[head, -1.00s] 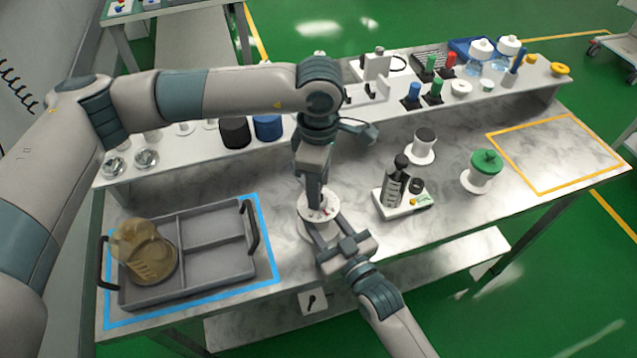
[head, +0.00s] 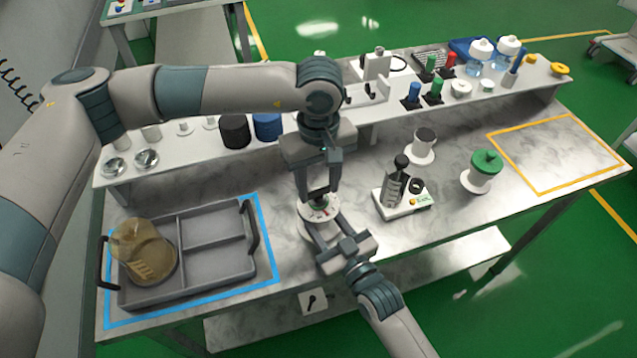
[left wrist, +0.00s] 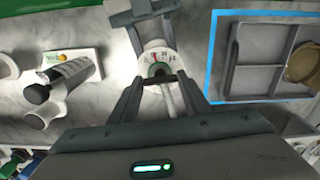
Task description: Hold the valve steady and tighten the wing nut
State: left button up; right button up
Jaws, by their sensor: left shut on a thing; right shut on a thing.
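The valve (head: 306,228) is a white round body standing on the table in the middle of the head view. Its marked dial face also shows in the left wrist view (left wrist: 151,56). My left gripper (head: 318,196) reaches down from above and is shut on the wing nut at the top of the valve; the fingers hide most of the nut. A dark centre shows on the dial between the fingers in the left wrist view. My right gripper (head: 334,240) comes from the front and is shut on the valve body, at its near side.
A grey divided tray (head: 215,262) with a tan translucent piece (head: 143,252) lies left in a blue outline. A white device with dark bottles (head: 402,200) and a green-topped spool (head: 484,171) stand right. A shelf (head: 360,112) runs behind. The yellow-outlined area (head: 560,150) is empty.

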pick_arm(q)
jog(key=shift+w+m, duration=0.1)
jog(key=shift+m, duration=0.4)
pick_arm(e)
jog(key=shift+f, duration=0.1)
pick_arm(q)
jog(key=o, duration=1)
jog(key=shift+o, duration=0.2)
notch_tip(320, 180, up, 12)
